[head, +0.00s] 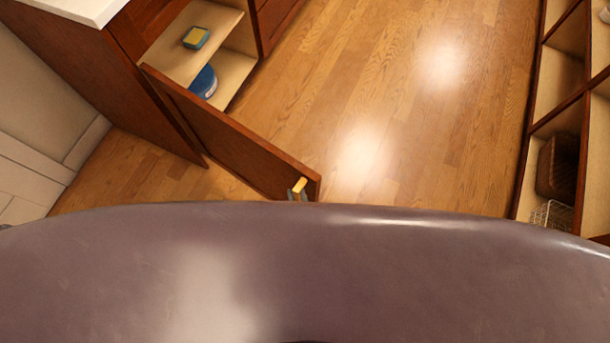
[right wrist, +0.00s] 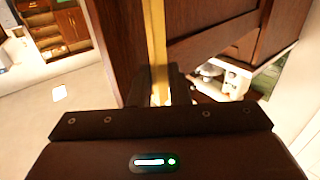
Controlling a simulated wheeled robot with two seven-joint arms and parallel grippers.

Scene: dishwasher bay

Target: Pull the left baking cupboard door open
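A reddish-brown cupboard door (head: 225,135) stands swung wide open in the head view, its free end towards me. A brass bar handle (right wrist: 157,45) is on it near that end. My right gripper (head: 297,194) is at the handle; most of it is hidden behind my own body in the head view. In the right wrist view its dark fingers (right wrist: 160,88) lie on both sides of the bar, close against it. The open cupboard (head: 178,65) shows inside, with a pale shelf. My left gripper is not in view.
A yellow and blue item (head: 196,37) lies on the shelf, with a blue round container (head: 203,82) below. An open shelf unit (head: 560,85) with a dark basket (head: 558,165) stands at the right. The wooden floor (head: 400,100) between is clear.

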